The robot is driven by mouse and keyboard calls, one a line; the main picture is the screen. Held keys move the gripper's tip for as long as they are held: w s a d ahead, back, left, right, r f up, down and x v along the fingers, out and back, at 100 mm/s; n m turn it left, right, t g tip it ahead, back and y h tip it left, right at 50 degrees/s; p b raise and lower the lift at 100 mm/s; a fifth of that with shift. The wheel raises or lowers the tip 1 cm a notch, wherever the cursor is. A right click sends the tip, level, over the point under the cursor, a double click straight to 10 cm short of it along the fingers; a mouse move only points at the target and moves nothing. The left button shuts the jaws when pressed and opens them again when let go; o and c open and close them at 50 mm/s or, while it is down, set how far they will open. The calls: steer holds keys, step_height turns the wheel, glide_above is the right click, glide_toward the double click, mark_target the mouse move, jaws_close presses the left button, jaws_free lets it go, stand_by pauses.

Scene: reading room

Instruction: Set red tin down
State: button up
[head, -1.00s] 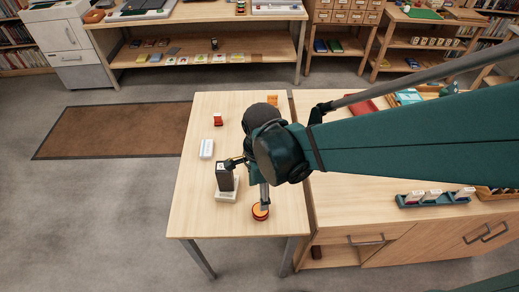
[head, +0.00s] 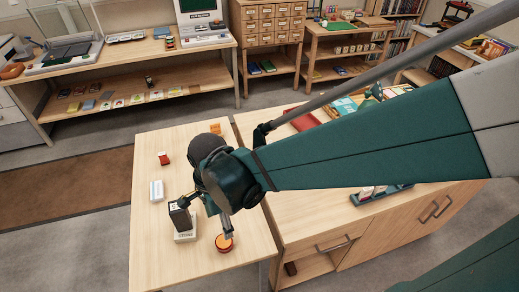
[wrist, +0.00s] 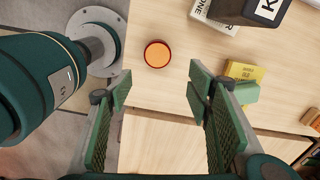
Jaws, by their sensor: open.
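The red tin (head: 224,243), round with an orange top, rests on the pale wooden table near its front right edge. It also shows in the wrist view (wrist: 157,54), apart from the fingers and just beyond the gap between their tips. My gripper (head: 207,217) is low over the table by the tin. In the wrist view my gripper (wrist: 160,82) has its green pads wide apart with nothing between them. In the head view one finger overlaps the tin's far edge.
A yellow box (wrist: 245,72) shows beside the right finger. The table's front left is clear.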

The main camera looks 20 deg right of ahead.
steer(key=d+r+n+t, duration=0.7)
steer(key=d+r+n, duration=0.8)
steer(key=d, duration=0.4)
steer(key=shift+w+r+n, duration=0.15)
steer(key=shift+r+n, duration=0.15)
steer(key=shift+r, duration=0.2)
steer(key=shift+d, duration=0.1)
stand_by(0.6)
